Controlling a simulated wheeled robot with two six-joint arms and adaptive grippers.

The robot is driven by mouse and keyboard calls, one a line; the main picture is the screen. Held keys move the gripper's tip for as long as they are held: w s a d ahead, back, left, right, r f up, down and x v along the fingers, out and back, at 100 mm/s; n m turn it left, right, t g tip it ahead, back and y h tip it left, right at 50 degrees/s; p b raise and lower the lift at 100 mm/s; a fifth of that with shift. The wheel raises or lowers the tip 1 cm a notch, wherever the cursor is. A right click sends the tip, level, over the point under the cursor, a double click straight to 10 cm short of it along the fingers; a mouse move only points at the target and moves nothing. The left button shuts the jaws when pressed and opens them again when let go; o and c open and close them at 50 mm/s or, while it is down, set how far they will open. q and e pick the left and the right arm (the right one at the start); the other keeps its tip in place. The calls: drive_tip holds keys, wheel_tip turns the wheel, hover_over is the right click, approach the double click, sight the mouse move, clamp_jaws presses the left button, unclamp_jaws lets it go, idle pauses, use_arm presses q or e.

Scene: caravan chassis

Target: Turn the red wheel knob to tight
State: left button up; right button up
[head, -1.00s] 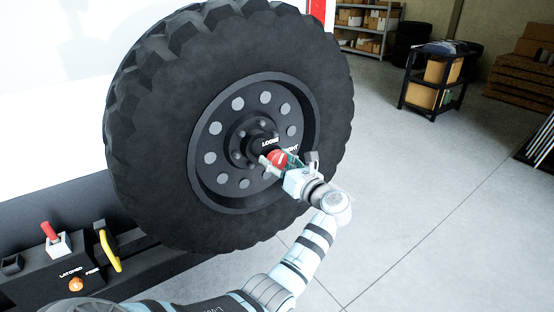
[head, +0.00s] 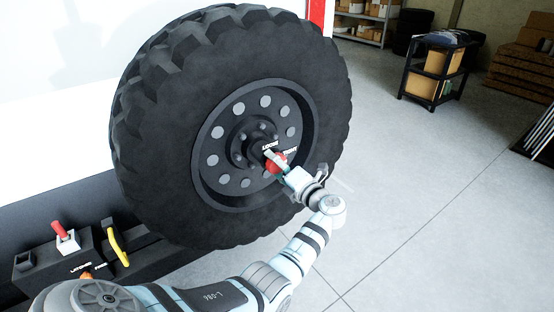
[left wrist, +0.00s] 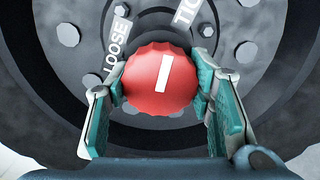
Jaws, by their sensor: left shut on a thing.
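The red wheel knob (head: 276,163) sits at the hub of the big black tyre (head: 165,150). In the left wrist view the knob (left wrist: 160,80) is round with a ridged edge and a white bar mark, tilted slightly right of upright. The LOOSE label (left wrist: 117,48) is at its upper left and the partly cut-off tight label (left wrist: 187,12) at its upper right. The bar points between them. My left gripper (head: 281,166) is shut on the knob; in the left wrist view its teal finger pads (left wrist: 159,90) touch both sides. My right gripper is out of view.
At lower left a black box carries a red-handled lever (head: 62,232) and a yellow handle (head: 118,246). The white caravan wall (head: 60,100) is behind the tyre. A black cart (head: 433,70) and shelves (head: 365,22) stand far off.

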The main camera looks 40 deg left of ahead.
use_arm(q)
drive_tip(key=shift+f+m+p, duration=0.1)
drive_tip(key=shift+m+p, duration=0.4)
drive_tip(key=shift+m, duration=0.6)
drive_tip(key=o, duration=1.2)
drive_tip(key=v, duration=1.2)
